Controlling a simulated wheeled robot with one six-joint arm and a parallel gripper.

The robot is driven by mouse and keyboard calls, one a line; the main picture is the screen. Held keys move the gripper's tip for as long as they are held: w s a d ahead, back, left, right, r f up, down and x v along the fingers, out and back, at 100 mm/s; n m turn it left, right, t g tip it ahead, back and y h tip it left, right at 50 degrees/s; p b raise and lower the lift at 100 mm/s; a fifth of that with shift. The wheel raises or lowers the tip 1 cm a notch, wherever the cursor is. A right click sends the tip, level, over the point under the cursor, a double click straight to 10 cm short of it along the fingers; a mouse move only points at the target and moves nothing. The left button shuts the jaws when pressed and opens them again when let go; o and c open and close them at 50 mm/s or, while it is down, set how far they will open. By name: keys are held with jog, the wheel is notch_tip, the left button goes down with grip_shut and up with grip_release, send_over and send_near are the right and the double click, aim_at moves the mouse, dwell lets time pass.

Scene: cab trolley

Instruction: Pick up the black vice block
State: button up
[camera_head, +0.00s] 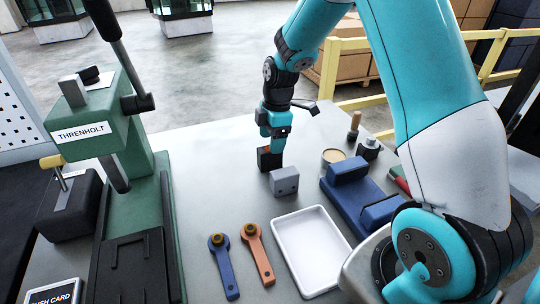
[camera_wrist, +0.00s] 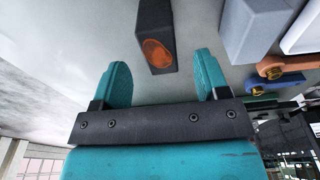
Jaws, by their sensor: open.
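The black vice block (camera_head: 264,161) stands on the grey table at the picture's centre, with an orange patch on it. In the wrist view the block (camera_wrist: 153,17) shows just beyond the fingertips, roughly in line with the gap between them. My gripper (camera_head: 275,143) is open and points down at the block, partly covering it in the head view. In the wrist view my gripper (camera_wrist: 162,72) has its two teal fingers apart with nothing between them. Whether a finger touches the block cannot be told.
A grey block (camera_head: 285,182) stands close in front of the black block. A white tray (camera_head: 291,272), a blue vice (camera_head: 346,204), blue (camera_head: 223,266) and orange (camera_head: 259,258) wrenches lie nearer. A green press (camera_head: 112,140) stands left. The table left of the block is clear.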

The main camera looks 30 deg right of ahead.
jog(key=shift+w+a+f+p, duration=0.15)
jog(key=shift+f+p, duration=0.1)
jog(key=shift+f, duration=0.65)
jog(key=shift+s+a+f+p, duration=0.1)
jog(key=shift+f+p, duration=0.15)
jog(key=shift+f, duration=0.7)
jog(key=shift+w+a+f+p, duration=0.15)
jog(key=shift+f+p, duration=0.1)
jog(key=shift+f, duration=0.65)
jog(key=shift+s, duration=0.1)
jog(key=c, duration=1.3)
jog(key=shift+o, duration=0.2)
jog(key=shift+r, duration=0.2)
notch_tip(320, 180, up, 20)
jog(key=b, duration=0.2)
jog(key=shift+f, duration=0.15)
